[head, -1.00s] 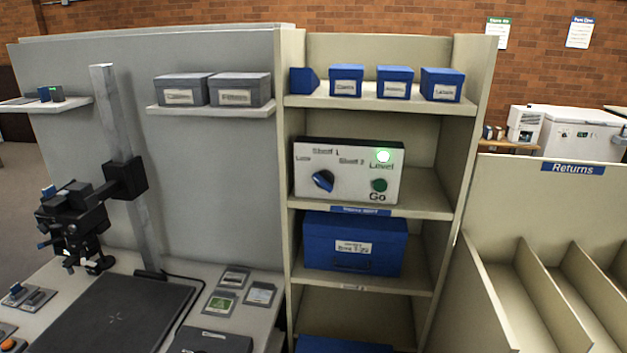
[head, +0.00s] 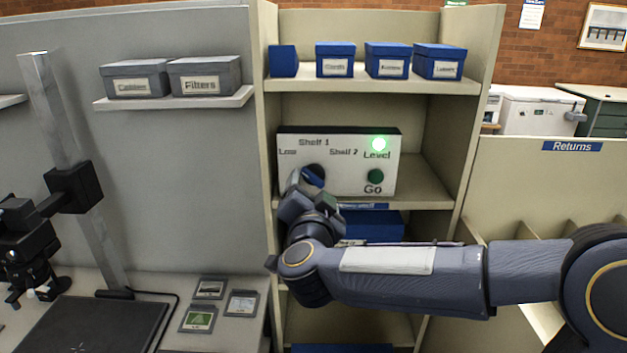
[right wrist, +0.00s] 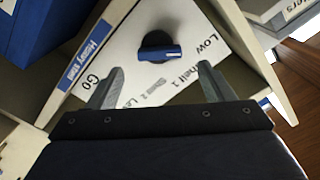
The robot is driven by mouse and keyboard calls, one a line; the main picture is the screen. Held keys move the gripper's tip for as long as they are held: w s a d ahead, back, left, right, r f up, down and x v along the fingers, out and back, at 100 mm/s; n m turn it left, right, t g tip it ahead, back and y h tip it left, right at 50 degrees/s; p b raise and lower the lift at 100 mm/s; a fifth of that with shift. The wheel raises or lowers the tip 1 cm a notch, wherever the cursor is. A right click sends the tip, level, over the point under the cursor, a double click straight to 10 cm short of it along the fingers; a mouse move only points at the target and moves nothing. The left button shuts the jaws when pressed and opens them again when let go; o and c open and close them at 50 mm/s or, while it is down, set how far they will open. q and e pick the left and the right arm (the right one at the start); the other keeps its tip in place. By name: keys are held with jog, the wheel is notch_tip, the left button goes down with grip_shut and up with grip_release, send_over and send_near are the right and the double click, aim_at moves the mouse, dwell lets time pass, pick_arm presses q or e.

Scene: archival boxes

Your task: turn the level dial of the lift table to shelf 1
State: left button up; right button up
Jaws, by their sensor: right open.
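The control panel (head: 345,150) is a white-faced box on a middle shelf of the rack, marked Low, Shelf 1, Shelf 2, Level and Go. Its level dial (head: 315,177) is partly hidden by my right gripper (head: 311,192) in the head view. In the right wrist view the dial (right wrist: 160,50) is a blue bar on a dark round base, its bar lying toward the Low mark. My right gripper is open and empty, its fingers (right wrist: 160,75) apart, one to either side of the dial and not visibly touching it. My left gripper is out of view.
A blue box (head: 375,227) sits on the shelf below, behind my right arm. Small blue boxes (head: 387,60) stand above. The Returns bin (head: 540,175) is at right, a copy stand (head: 75,190) at left.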

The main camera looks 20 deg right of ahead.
aim_at(314, 179)
jog(key=x, duration=0.5)
jog(key=shift+w+p, duration=0.15)
jog(key=shift+p, duration=0.15)
jog(key=c, duration=1)
